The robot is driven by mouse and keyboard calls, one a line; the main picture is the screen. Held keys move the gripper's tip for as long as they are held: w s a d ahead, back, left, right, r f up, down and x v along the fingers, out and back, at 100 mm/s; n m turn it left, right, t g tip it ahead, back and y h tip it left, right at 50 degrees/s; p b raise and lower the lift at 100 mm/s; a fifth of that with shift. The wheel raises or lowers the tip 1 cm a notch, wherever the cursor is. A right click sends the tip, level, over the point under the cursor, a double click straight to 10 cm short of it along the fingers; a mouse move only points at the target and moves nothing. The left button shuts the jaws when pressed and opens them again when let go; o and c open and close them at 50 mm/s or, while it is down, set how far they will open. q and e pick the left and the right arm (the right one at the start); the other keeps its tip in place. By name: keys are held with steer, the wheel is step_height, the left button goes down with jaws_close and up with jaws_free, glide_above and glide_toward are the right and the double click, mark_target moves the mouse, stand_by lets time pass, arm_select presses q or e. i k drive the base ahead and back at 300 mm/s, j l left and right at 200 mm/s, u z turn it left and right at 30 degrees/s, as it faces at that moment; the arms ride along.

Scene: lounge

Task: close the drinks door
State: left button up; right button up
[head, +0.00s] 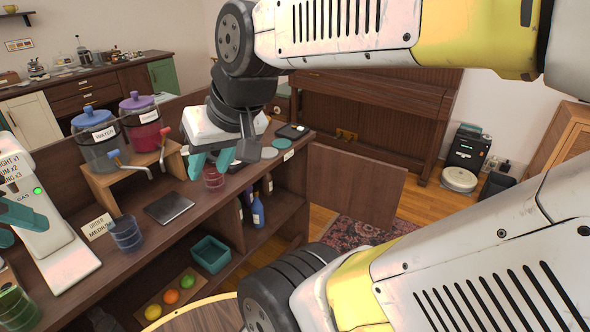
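The drinks door (355,187) is a flat dark wooden panel. It stands swung open at the right end of the wooden counter unit, out over the floor. The open compartment beside it holds a blue bottle (257,212) and other bottles. My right gripper (212,163) has teal fingers that appear spread, with nothing seen between them. It hangs over the counter near a red cup, left of the door and apart from it. My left gripper (22,228) shows only in part at the left edge, in front of a white machine; its finger gap is unclear.
The counter (190,228) bears blue-lidded (95,140) and purple-lidded (143,122) dispensers, a red cup (213,178) and a glass (126,234). A teal bin (210,254) and fruit lie on the lower shelf. My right arm covers much of the right side.

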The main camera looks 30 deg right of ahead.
mark_target(368, 191)
steer(key=l+u, duration=0.35)
steer(key=l, duration=0.2)
steer(key=k+l+u, duration=0.1)
steer(key=l+u, duration=0.25)
steer(key=l, duration=0.6)
steer(key=k+l+u, duration=0.15)
steer(key=l, duration=0.2)
steer(key=k+l, duration=0.1)
steer(key=l, duration=0.3)
steer(key=k+l+u, duration=0.15)
steer(key=l, duration=0.6)
steer(key=k+l+u, duration=0.15)
steer(key=l, duration=0.25)
steer(key=k+l, duration=0.15)
steer(key=l, duration=0.2)
steer(key=k+l, duration=0.15)
steer(key=l, duration=0.2)
steer(key=k+l, duration=0.1)
steer(key=l, duration=0.3)
steer(key=k+l, duration=0.15)
steer(key=l, duration=0.2)
steer(key=k+l, duration=0.15)
steer(key=l, duration=0.25)
steer(key=k+l, duration=0.1)
steer(key=l, duration=0.25)
steer(key=k, duration=0.6)
steer(key=i+l+u, duration=0.15)
